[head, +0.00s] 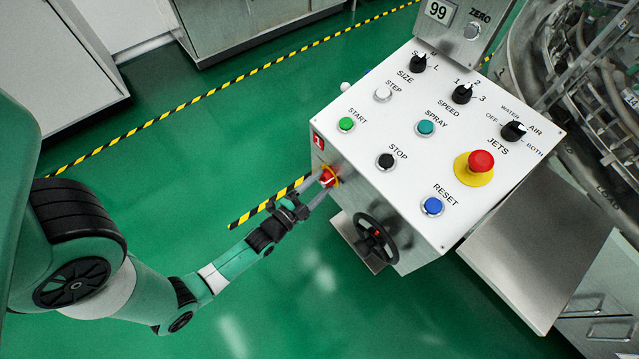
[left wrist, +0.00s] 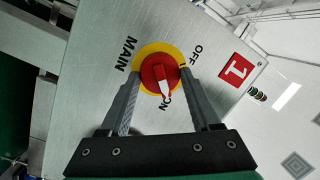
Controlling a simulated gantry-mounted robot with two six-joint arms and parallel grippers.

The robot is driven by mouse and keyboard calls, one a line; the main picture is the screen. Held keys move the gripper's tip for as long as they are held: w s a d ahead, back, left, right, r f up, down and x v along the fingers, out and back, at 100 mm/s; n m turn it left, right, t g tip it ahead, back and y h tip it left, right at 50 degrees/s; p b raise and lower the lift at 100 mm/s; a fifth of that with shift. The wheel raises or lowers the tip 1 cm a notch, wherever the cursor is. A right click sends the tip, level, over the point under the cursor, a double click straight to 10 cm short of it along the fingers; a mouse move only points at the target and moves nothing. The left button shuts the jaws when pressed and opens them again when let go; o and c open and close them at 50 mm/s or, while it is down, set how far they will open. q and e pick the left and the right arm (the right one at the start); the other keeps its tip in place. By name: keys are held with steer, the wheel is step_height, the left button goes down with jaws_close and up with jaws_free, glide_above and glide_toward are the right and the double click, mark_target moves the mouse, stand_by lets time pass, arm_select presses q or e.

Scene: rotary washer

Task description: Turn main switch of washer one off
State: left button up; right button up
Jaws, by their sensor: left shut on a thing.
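The main switch is a red rotary knob on a yellow disc (left wrist: 160,78). It sits on the side of the grey-white control box (head: 350,110), with MAIN, OFF and ON printed around it. Its white pointer lies toward the ON mark. In the head view the switch (head: 327,177) shows small on the box's left side. My left gripper (head: 315,188) reaches it from the lower left. In the left wrist view the fingers of my left gripper (left wrist: 162,85) are shut on the knob, one on each side. A red number 1 tag (left wrist: 235,70) marks this as washer one.
The box's top carries buttons, black selector knobs and a red emergency stop (head: 480,162). A black handwheel (head: 375,238) sticks out just below and right of the switch. Green floor around my arm is free. Metal washer parts (head: 590,80) stand at the right.

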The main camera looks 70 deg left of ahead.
arm_select(q)
steer(key=shift+r+n, duration=0.1)
steer(key=shift+n, duration=0.2)
steer(key=n+p, duration=0.4)
steer(key=shift+r+n+g+h, duration=0.3)
steer(key=n+h+p, duration=0.1)
steer(key=n+p, duration=0.3)
steer(key=shift+a+r, duration=0.1)
steer(key=n+h+p, duration=0.1)
steer(key=n+p, duration=0.2)
steer(key=n, duration=0.1)
steer(key=shift+s+a+f+n+h+p, duration=0.1)
steer(key=shift+n+h+p, duration=0.1)
steer(key=shift+n+p, duration=0.4)
steer(key=shift+f+n+h+p, duration=0.1)
steer(key=shift+n+h+p, duration=0.15)
steer(key=shift+n, duration=0.55)
steer(key=o, duration=1.4)
steer(key=shift+c, duration=0.2)
